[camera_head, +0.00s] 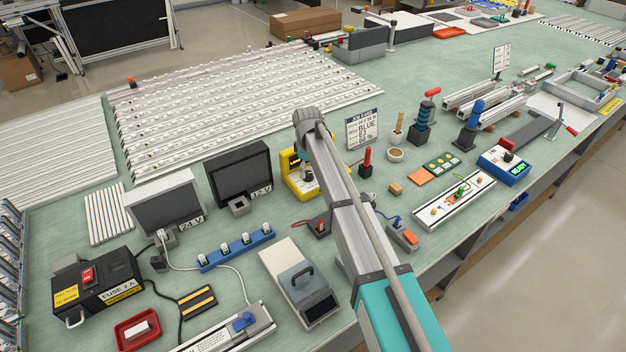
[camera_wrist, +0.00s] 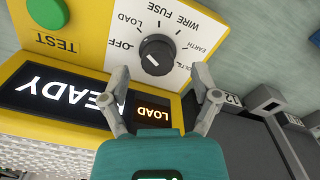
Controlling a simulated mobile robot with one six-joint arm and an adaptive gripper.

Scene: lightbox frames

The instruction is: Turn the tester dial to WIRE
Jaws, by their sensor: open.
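The yellow tester (camera_head: 291,183) stands mid-bench in the head view, partly hidden by my arm. In the wrist view, its black dial (camera_wrist: 157,55) sits on a white label plate (camera_wrist: 190,42) marked OFF, LOAD, WIRE, FUSE, EARTH and VOLTS. The small orange display (camera_wrist: 152,113) reads LOAD, and the larger display (camera_wrist: 60,96) reads READY. I cannot clearly tell the dial's pointer direction. My gripper (camera_wrist: 162,78) is open and empty, its fingertips on either side of the dial's near side, seemingly not touching it. In the head view, the gripper is above the tester.
A green TEST button (camera_wrist: 47,12) is beside the dial plate. A black 12 V box (camera_head: 240,172) stands left of the tester. A job card (camera_head: 362,129) and a red-handled tool (camera_head: 367,160) stand to the right. Bare bench lies behind the tester.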

